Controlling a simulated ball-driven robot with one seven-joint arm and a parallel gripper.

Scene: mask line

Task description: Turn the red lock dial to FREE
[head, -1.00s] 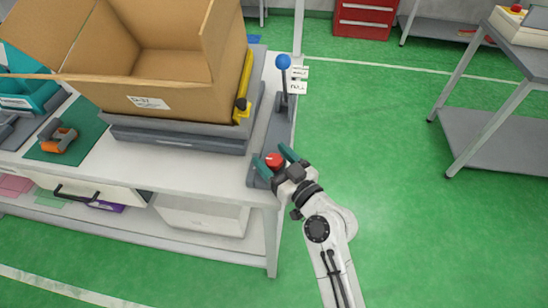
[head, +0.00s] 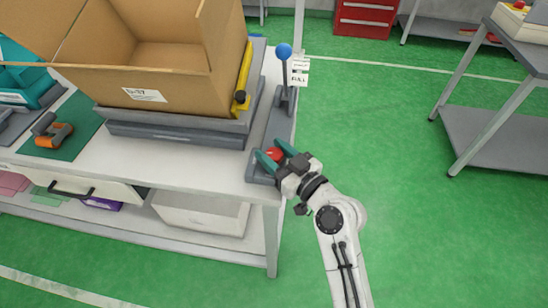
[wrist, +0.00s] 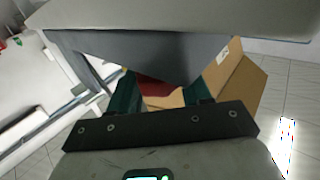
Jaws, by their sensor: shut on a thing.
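The red lock dial (head: 275,154) sits at the near end of a grey base plate on the right corner of the workbench (head: 205,178). My gripper (head: 272,151) reaches in from the lower right, its two teal fingers shut on opposite sides of the dial. In the wrist view the dial (wrist: 155,91) shows dark red between the fingers, partly hidden by them. I cannot make out a FREE mark or which way the dial points.
A blue-knobbed lever (head: 284,52) with small white label plates (head: 299,70) stands behind the dial. An open cardboard box (head: 150,82) rests on a grey platform to the left. A yellow tool (head: 242,80) stands at the box's side.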

